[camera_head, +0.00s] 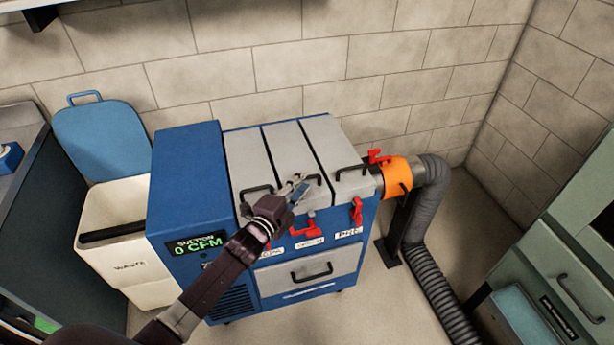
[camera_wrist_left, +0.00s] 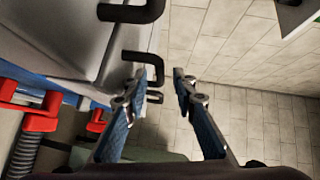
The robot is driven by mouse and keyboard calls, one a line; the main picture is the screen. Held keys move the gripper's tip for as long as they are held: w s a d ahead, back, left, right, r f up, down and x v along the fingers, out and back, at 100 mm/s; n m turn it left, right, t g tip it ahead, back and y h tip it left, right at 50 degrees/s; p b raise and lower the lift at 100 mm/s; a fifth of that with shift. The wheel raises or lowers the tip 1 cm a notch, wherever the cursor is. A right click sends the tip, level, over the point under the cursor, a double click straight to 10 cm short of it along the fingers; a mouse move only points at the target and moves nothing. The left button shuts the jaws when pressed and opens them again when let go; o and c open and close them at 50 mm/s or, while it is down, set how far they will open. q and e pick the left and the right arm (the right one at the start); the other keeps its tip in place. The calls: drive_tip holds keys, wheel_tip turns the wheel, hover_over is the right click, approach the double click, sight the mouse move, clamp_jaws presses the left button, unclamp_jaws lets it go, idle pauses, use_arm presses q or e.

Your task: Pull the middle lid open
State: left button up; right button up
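The middle lid (camera_head: 294,150) is a grey panel between two similar lids on top of a blue machine, and it lies flat. Its black handle (camera_head: 316,179) is at the front edge, partly hidden by my left gripper (camera_head: 299,189). In the left wrist view my left gripper (camera_wrist_left: 166,77) has its two fingers spread apart, with nothing between them. Black handles show in that view to the left of the fingers, the large one (camera_wrist_left: 132,12) at the top and a smaller one beside the left finger. I cannot tell whether the finger touches it. My right gripper is not in view.
The left lid (camera_head: 250,160) and right lid (camera_head: 335,145) are flat too. Red latches (camera_head: 307,228) line the front. An orange collar (camera_head: 397,176) and grey hose (camera_head: 432,270) are at right; a white waste bin (camera_head: 120,215) stands at left.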

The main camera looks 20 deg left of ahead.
use_arm(q)
drive_tip(key=shift+x, duration=1.15)
drive_tip(key=shift+w+d+f, duration=0.1)
drive_tip(key=shift+w, duration=0.25)
clamp_jaws()
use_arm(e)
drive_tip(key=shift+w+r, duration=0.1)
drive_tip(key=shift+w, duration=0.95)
